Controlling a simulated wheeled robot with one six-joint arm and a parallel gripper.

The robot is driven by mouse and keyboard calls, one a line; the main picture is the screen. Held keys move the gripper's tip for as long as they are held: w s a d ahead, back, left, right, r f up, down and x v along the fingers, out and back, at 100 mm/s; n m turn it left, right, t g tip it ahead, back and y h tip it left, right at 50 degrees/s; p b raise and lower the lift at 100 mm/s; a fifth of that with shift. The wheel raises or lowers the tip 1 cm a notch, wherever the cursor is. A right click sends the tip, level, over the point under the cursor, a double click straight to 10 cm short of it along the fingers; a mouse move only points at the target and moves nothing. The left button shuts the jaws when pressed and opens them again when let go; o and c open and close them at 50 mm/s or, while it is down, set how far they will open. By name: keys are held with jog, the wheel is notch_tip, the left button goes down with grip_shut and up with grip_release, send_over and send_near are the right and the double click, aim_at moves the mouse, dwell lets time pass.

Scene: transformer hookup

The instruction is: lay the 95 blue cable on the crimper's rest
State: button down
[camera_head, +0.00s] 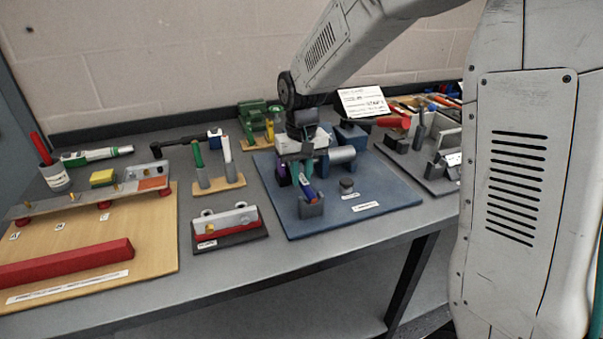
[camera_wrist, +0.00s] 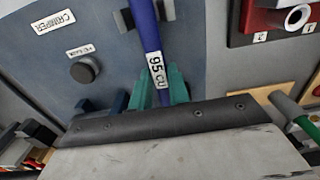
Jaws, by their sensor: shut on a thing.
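The blue cable (camera_wrist: 146,30) carries a "95 CU" label. My gripper (camera_wrist: 161,88), with teal fingers, is shut on it just below the label; it also shows in the head view (camera_head: 307,168). In the head view the cable (camera_head: 308,190) slants down from the fingers to the small grey rest (camera_head: 311,208) at the front of the crimper's blue plate (camera_head: 385,195). In the wrist view the cable crosses between the sides of the rest (camera_wrist: 124,20). I cannot tell whether it touches the rest. The crimper's grey cylinder (camera_head: 341,155) stands behind, partly hidden by my wrist.
A dark round knob (camera_head: 347,184) stands on the blue plate right of the rest. Left are a red-and-grey block (camera_head: 228,222) and a wooden stand with upright green and white rods (camera_head: 219,184). A grey tool plate (camera_head: 430,178) lies to the right.

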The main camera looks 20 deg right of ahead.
jog(key=shift+f, duration=0.25)
dwell(0.5)
jog(key=c, duration=1.3)
grip_release()
jog(key=shift+o, duration=0.2)
jog(key=shift+r, duration=3.5)
jog(key=s, duration=0.2)
jog(key=s+f+g, duration=0.1)
jog(key=shift+s+d+f, duration=0.1)
jog(key=shift+s+d, duration=0.15)
jog(key=shift+s, duration=0.1)
jog(key=s+d+r+t, duration=0.1)
jog(key=s+d+r, duration=0.1)
jog(key=s, duration=1.1)
jog(key=s+d+r+t, duration=0.1)
jog(key=s+d+r, duration=0.1)
jog(key=s, duration=1.1)
jog(key=shift+r, duration=0.8)
